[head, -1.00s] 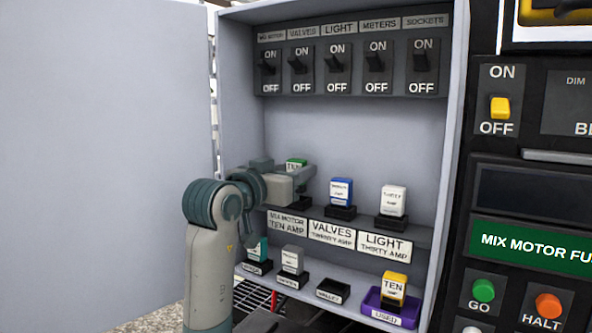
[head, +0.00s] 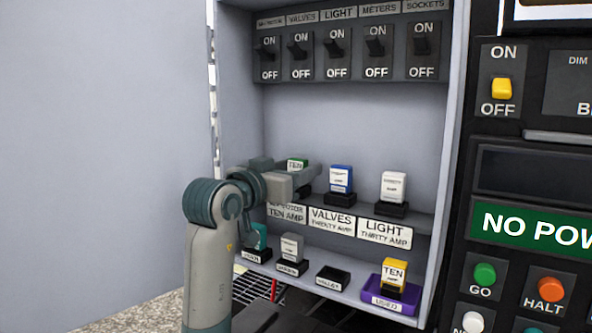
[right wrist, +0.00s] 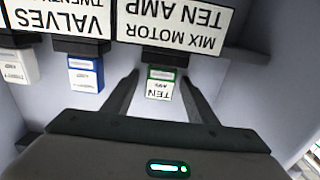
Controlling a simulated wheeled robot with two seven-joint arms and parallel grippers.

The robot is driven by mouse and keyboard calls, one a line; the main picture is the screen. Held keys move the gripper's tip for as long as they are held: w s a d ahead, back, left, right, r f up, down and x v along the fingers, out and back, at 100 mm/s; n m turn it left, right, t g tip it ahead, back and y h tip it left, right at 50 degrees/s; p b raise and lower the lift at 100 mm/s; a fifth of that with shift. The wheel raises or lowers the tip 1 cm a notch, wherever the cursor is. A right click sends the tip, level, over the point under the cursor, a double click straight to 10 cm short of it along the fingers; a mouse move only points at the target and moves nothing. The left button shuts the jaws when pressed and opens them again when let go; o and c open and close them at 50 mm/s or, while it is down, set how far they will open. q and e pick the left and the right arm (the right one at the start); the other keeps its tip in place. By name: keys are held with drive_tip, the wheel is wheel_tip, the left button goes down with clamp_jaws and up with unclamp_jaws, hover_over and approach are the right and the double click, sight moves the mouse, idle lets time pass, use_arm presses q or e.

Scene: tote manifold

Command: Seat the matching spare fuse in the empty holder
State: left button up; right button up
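A green-topped TEN fuse (head: 297,163) stands upright at the MIX MOTOR TEN AMP place on the upper shelf. My right gripper (head: 303,178) is at this fuse and hides its lower part in the head view. In the right wrist view, the fingers (right wrist: 160,80) are spread, one on each side of the green fuse (right wrist: 160,84), with gaps visible. A yellow TEN fuse (head: 395,274) stands in the purple USED tray (head: 388,302). On the lower shelf, a black holder (head: 333,279) is empty. My left gripper is not in view.
A blue fuse (head: 340,179) and a white fuse (head: 393,187) stand to the right on the upper shelf. A teal fuse (head: 260,236) and a grey fuse (head: 291,247) stand below. Several switches (head: 376,47) line the top. The display (head: 530,230) reads "NO POW", cut off.

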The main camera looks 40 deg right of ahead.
idle(0.3)
drive_tip(key=shift+s+a+f+b, duration=0.1)
drive_tip(key=shift+a+b, duration=0.2)
drive_tip(key=shift+a, duration=0.15)
use_arm(q)
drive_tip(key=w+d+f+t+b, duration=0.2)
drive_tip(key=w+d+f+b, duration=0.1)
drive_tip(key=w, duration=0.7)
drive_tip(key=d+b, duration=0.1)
drive_tip(key=b, duration=0.1)
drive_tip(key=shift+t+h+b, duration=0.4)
use_arm(e)
drive_tip(key=v, duration=1.6)
drive_tip(key=shift+a, duration=0.2)
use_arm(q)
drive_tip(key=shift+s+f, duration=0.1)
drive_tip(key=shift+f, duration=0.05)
use_arm(e)
drive_tip(key=shift+s, duration=0.15)
